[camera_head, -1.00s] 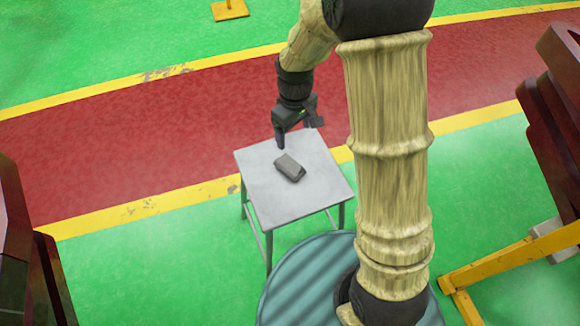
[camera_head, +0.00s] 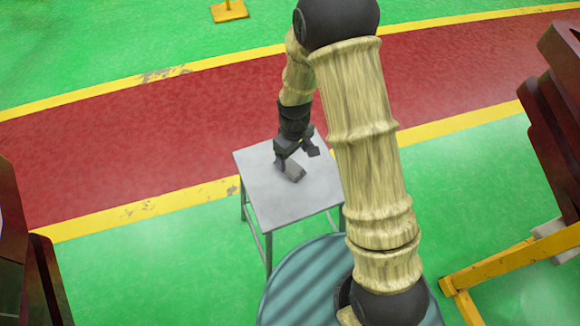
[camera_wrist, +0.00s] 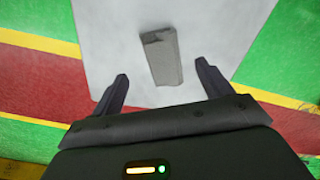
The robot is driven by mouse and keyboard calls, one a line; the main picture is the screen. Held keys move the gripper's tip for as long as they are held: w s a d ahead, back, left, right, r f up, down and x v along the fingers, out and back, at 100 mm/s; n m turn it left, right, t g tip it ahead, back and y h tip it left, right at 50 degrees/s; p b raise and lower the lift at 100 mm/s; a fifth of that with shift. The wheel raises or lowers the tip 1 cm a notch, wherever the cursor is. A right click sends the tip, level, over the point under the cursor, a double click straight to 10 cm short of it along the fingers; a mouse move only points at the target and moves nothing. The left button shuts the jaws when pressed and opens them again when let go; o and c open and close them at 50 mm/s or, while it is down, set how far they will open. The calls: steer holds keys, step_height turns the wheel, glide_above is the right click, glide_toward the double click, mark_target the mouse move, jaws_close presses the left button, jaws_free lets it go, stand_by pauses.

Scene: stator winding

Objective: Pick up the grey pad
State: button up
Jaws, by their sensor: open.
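The grey pad (camera_head: 296,171) lies on the small grey table (camera_head: 270,205). In the head view my gripper is partly in front of it. In the wrist view the pad (camera_wrist: 161,56) shows whole, a grey block with its long side running away from me. My gripper (camera_head: 293,160) is open, and its two fingers (camera_wrist: 162,84) stand apart with the pad between and slightly beyond their tips. The pad looks clear of both fingers. I cannot tell the exact height of the fingertips above the table.
The rest of the tabletop is bare. Green floor and a red lane with yellow edges surround the table. Dark red machines stand at the left (camera_head: 20,250) and right (camera_head: 545,130). A yellow frame (camera_head: 500,268) is at the lower right.

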mark_target(292, 167)
steer(key=f, duration=0.5)
steer(key=shift+a+f, duration=0.1)
steer(key=shift+a, duration=0.1)
stand_by(0.3)
steer(key=c, duration=1.1)
